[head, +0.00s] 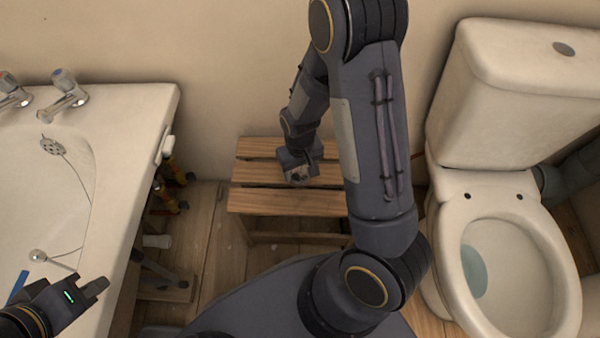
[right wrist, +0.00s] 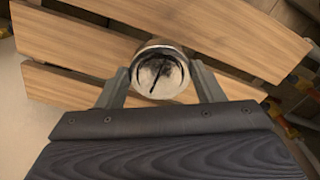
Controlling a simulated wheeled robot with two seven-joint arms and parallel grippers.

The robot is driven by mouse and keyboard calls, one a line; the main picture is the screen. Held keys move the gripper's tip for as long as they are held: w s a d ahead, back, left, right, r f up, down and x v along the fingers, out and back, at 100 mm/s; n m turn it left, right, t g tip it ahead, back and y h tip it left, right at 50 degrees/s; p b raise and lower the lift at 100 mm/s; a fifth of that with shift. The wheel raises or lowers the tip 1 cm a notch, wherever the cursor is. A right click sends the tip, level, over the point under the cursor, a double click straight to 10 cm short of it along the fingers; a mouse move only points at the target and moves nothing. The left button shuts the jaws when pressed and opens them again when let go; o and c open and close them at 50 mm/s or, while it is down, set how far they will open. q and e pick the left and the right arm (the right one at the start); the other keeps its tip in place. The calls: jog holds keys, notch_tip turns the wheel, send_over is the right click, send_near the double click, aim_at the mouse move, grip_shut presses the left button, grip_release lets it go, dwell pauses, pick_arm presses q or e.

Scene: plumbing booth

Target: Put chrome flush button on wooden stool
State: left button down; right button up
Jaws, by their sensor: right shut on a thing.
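The chrome flush button (right wrist: 158,72) is a round, shiny piece in the right wrist view. It sits between the two fingers of my right gripper (right wrist: 162,85), which is shut on it. The wooden stool (head: 290,202) has a slatted top and stands against the wall in the head view. Its slats (right wrist: 80,45) fill the background of the right wrist view. My right gripper (head: 298,174) is over the slats in the head view; I cannot tell whether the button touches them. My left gripper (head: 92,290) is by the basin's front edge, with its fingers apart and nothing between them.
A white basin (head: 120,105) with taps (head: 64,92) is on the left. Tools with coloured handles (head: 172,185) are under its edge. A toilet (head: 510,250) with its cistern (head: 520,90) stands on the right. Wooden floor (head: 215,235) shows between basin and stool.

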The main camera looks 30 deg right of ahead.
jog(key=shift+f, duration=0.2)
jog(key=shift+f, duration=0.1)
jog(key=o, duration=1.1)
notch_tip(320, 180, up, 11)
jog(key=p, duration=0.6)
jog(key=s+a+r+t+y, duration=0.1)
jog(key=s+r+t, duration=0.1)
jog(key=s+r, duration=0.3)
jog(key=s+a+r+t+y, duration=0.1)
jog(key=s+r, duration=0.4)
jog(key=r, duration=0.2)
jog(key=s+a+r+t+y, duration=0.1)
jog(key=s+r+t, duration=0.1)
jog(key=s+r, duration=0.3)
jog(key=shift+s+a+r+m+t+y, duration=0.15)
jog(key=shift+s+r+y, duration=0.05)
jog(key=shift+r, duration=0.35)
jog(key=shift+s+a+r+m+t+y, duration=0.1)
jog(key=shift+s+r+m+t+y, duration=0.1)
jog(key=shift+r, duration=0.3)
